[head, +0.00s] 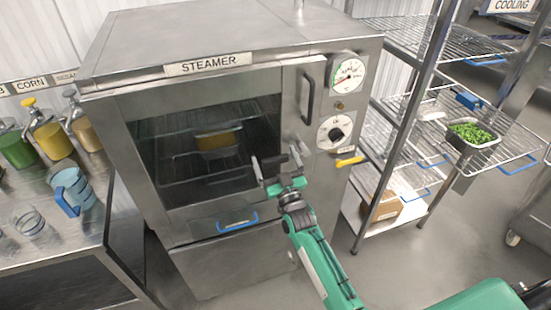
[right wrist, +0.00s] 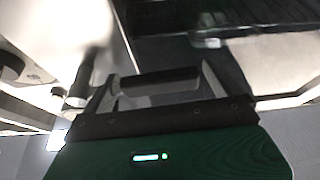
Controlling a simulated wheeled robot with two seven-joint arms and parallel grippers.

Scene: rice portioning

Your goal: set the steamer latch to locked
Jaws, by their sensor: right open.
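The steel steamer (head: 225,62) stands in the middle of the head view with its glass-fronted door shut. A vertical dark handle (head: 307,97) sits on the door's right side. My right gripper (head: 277,162) is open in front of the door, low on its right side. A dark bar (right wrist: 160,80) shows between its fingers in the right wrist view; I cannot tell whether it is the latch or whether the fingers touch it. The latch setting is not readable. My left gripper is not in view.
Right of the door are a gauge (head: 347,76), a black dial (head: 336,133) and a yellow lever (head: 350,161). A blue handle (head: 238,222) is below the door. A wire rack with a tray of greens (head: 470,134) stands right. A blue jug (head: 72,190) is on the left counter.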

